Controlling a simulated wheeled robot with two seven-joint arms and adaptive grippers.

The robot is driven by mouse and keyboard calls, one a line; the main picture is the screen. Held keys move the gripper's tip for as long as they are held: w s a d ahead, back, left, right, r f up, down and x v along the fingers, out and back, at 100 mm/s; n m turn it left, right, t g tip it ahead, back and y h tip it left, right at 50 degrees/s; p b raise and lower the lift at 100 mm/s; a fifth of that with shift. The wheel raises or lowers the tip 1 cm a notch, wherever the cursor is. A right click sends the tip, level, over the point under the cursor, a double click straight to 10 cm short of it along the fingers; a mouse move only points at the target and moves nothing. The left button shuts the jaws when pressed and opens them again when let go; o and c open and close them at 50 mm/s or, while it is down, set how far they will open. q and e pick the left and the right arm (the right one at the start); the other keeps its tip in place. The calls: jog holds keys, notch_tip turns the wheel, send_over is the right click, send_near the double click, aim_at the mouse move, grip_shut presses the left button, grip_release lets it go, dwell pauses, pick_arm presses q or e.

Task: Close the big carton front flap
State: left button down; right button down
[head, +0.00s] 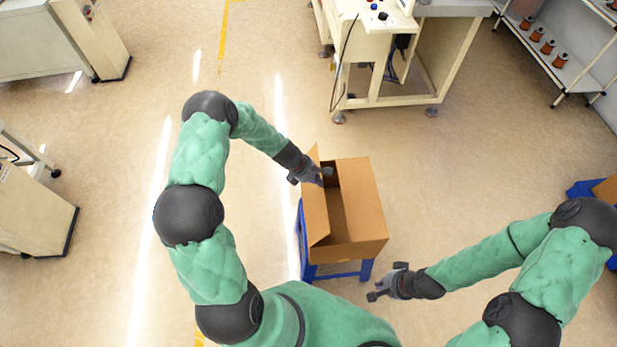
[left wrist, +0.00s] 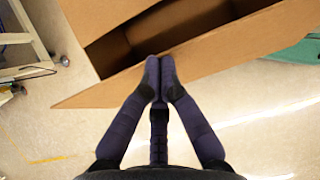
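The big cardboard carton (head: 335,215) stands on a blue stand in the head view. Its left flap (head: 315,210) stands raised and tilted, and its right flap (head: 362,195) lies over part of the top. A dark gap shows the inside between them. My left gripper (head: 324,175) is at the far end of the raised left flap. In the left wrist view its fingertips (left wrist: 159,72) are together, over the edge of a cardboard flap (left wrist: 215,50); I cannot tell whether they touch it. My right gripper (head: 382,285) is open and empty, apart from the carton at its near right.
The blue stand (head: 340,270) holds the carton. A cream machine table (head: 385,60) stands beyond it, and a shelf with orange-brown spools (head: 560,60) is at the far right. Another carton (head: 606,190) on blue is at the right edge. Floor left of the carton is clear.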

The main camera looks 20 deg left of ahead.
pick_arm(q)
jog(key=shift+w+d+f+b, duration=0.65)
jog(key=shift+w+d+f, duration=0.25)
jog(key=shift+d+f, duration=0.65)
jog(key=shift+w+d+f+b, duration=0.65)
jog(key=shift+w+d+f, duration=0.25)
jog(key=shift+d+f, duration=0.65)
jog(key=shift+w+d+f+b, duration=0.65)
jog(key=shift+w+d+f, duration=0.4)
jog(key=shift+f, duration=0.8)
jog(key=shift+s+d, duration=0.15)
jog(key=shift+d, duration=0.05)
